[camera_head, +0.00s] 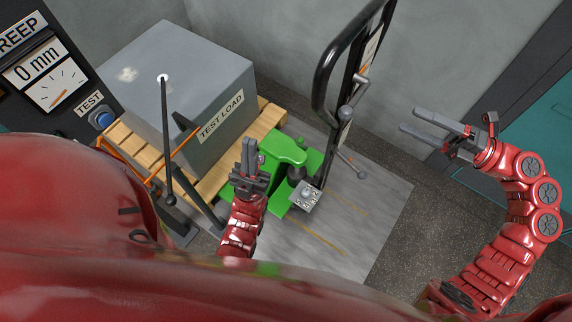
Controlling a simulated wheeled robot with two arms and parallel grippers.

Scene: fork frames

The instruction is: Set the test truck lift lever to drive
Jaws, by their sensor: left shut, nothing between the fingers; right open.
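The green pallet truck (287,152) stands with its forks towards the pallet. Its black loop handle (323,78) rises upright to the upper right. A small grey lever (362,82) sticks out of the handle column beside a label plate (371,45); I cannot read its setting. My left gripper (249,146) is shut and empty, in front of the truck's green body in the picture, apart from the handle. My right gripper (412,121) is open and empty, to the right of the handle, its fingers pointing left towards it, with a gap between.
A grey test load block (195,70) sits on a wooden pallet (268,118). A dark hanging rod (166,130) stands before it. A gauge panel (50,75) reading 0 mm with a blue test button (103,119) is at left. Floor right of the truck is clear.

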